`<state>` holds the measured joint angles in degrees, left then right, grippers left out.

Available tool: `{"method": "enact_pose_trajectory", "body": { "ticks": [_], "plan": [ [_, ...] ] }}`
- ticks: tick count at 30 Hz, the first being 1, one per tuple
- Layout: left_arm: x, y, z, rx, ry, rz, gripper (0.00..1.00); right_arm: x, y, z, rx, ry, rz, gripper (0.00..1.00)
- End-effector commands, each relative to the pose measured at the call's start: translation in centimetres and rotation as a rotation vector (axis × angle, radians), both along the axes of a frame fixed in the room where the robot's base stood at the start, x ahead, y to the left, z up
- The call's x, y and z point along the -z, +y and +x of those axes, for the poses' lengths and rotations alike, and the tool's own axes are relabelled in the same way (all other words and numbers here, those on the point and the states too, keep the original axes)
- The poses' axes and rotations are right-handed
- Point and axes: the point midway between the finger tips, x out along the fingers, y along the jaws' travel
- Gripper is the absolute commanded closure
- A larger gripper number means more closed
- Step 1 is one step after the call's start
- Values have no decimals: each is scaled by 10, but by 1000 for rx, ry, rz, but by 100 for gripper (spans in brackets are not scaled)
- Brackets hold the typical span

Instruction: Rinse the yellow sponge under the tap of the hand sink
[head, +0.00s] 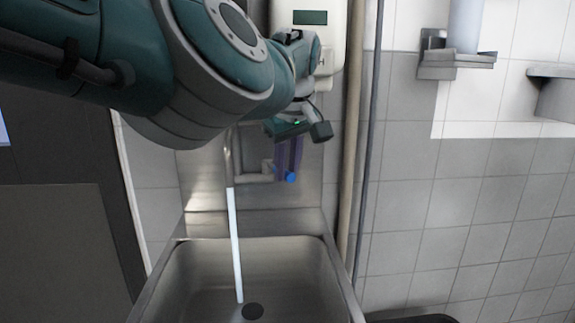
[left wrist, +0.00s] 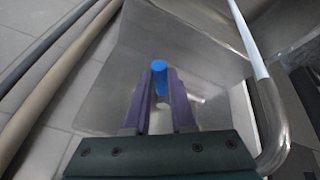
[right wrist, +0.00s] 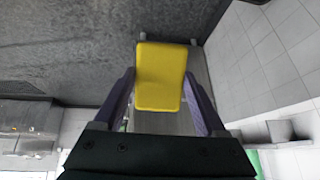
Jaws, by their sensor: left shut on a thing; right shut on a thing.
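The hand sink (head: 180,262) is a steel basin with a drain hole at its bottom. The tap (head: 228,160) has a pale stream of water (head: 235,240) falling from it into the basin. My left gripper (head: 290,172) is shut on the blue-tipped tap handle (head: 291,177), beside the spout; the blue tip (left wrist: 159,70) also shows between its fingers in the left wrist view. My right gripper (right wrist: 160,95) is shut on the yellow sponge (right wrist: 160,75), seen only in the right wrist view. The sponge is away from the water.
A white dispenser (head: 325,60) hangs on the wall above the sink. Vertical pipes (head: 352,150) run down right of the sink. Wall brackets (head: 455,62) sit at the upper right. The basin holds nothing but the water stream.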

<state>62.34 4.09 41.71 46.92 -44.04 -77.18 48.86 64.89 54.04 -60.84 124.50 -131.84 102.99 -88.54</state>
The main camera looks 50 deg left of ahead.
Motion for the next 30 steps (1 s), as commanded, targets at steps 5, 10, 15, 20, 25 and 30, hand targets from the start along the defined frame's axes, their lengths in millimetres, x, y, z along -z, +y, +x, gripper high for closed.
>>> {"method": "enact_pose_trajectory", "body": {
  "ticks": [5, 10, 15, 20, 25, 30],
  "plan": [
    [0, 0, 0, 0, 0, 0, 100, 0, 0, 0, 0, 0, 0, 78],
    [0, 0, 0, 0, 0, -1, 100, 0, 0, 0, 0, 0, 0, 78],
    [0, 0, 0, 0, 0, 0, 100, 0, 0, 0, 0, 0, 0, 78],
    [-1, 0, 0, 1, 1, -1, 100, -1, 0, 0, 0, 0, 0, 78],
    [-7, 1, -5, 49, 4, -2, 100, -25, 0, 0, 0, -1, -1, 78],
    [-10, 6, -16, 166, 8, -2, 100, -65, 0, 0, 0, 0, 0, 78]
  ]
}}
